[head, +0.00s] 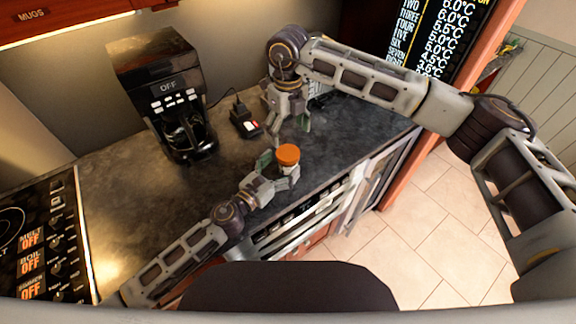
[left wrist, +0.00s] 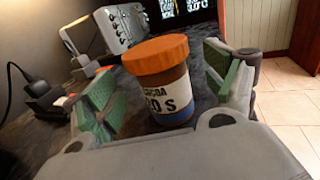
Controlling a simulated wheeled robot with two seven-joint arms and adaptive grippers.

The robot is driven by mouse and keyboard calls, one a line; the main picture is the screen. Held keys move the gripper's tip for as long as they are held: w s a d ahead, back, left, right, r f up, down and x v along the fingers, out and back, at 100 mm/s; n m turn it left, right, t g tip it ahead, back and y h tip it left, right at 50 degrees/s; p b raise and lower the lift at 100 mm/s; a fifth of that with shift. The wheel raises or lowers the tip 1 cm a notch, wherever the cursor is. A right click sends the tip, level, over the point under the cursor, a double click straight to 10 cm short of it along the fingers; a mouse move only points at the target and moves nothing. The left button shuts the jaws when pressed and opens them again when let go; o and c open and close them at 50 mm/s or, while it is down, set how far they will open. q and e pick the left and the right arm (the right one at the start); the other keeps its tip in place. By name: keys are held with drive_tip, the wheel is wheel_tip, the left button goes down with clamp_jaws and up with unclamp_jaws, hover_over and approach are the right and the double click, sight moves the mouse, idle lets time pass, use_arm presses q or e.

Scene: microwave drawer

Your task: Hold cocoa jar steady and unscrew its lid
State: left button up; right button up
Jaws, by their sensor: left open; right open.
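The cocoa jar (head: 287,166) stands upright on the dark counter near its front edge. Its orange lid (head: 288,154) is on top. In the left wrist view the jar (left wrist: 168,98) shows a white label and a blue band, with the orange lid (left wrist: 155,53) on it. My left gripper (head: 278,170) is open, with its green-padded fingers on either side of the jar; the wrist view shows gaps between the pads and the jar. My right gripper (head: 291,128) is open and empty, pointing down above the counter, behind the jar and a little above it.
A black coffee maker (head: 165,95) stands at the back left. A stove (head: 40,240) is at the far left. The counter left of the jar is clear.

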sight(282, 164)
use_arm(q)
drive_tip(key=shift+x, duration=1.8)
drive_tip(key=c, duration=1.5)
drive_tip(key=o, duration=1.5)
drive_tip(key=shift+c, duration=0.2)
drive_tip(key=shift+s+a, duration=0.1)
drive_tip(key=shift+v, duration=5.85)
